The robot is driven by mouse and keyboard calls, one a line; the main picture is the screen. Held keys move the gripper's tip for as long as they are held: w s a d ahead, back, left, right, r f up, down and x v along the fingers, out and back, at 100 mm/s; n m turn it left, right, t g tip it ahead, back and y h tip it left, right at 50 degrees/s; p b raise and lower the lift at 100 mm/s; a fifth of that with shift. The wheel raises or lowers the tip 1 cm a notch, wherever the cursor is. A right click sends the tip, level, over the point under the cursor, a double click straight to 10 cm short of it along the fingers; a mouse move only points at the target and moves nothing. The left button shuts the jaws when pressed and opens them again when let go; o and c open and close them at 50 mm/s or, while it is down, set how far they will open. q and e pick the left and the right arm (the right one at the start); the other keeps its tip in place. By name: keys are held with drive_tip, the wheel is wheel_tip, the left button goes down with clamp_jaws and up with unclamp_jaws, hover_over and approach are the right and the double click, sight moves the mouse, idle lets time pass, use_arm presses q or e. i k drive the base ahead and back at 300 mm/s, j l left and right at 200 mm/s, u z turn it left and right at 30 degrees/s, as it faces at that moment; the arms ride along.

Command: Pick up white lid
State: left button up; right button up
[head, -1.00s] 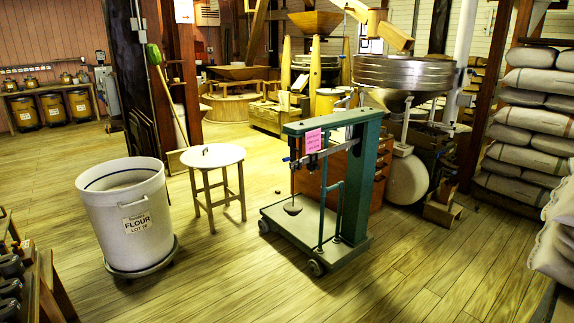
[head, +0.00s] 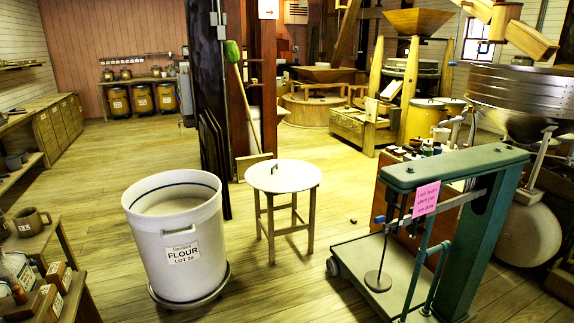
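A round white lid (head: 283,177) with a small dark handle lies flat on top of a small wooden stool (head: 273,222) in the middle of the head view. Just left of it stands an open white flour bin (head: 178,262), labelled "FLOUR LOT 26", on a dark wheeled base. The bin has no lid on it and pale contents show inside. The lid and the bin are apart. Neither of my grippers is in view.
A green platform scale (head: 450,180) with a pink note stands to the right of the stool. A low bench with mugs and boxes (head: 45,240) is at the lower left. A broom (head: 238,90) leans on a post behind. Open wooden floor (head: 100,165) lies at the back left.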

sight(279, 175)
drive_tip(key=i+u, duration=0.25)
drive_tip(key=i, duration=0.55)
drive_tip(key=i+u, duration=0.25)
drive_tip(key=i, duration=0.5)
drive_tip(key=i+z, duration=0.35)
drive_tip(key=i, duration=0.4)
drive_tip(key=i+j+z, duration=0.15)
drive_tip(key=i+z, duration=0.2)
drive_tip(key=i, duration=0.4)
drive_tip(key=i+z, duration=0.2)
drive_tip(key=i, duration=1.25)
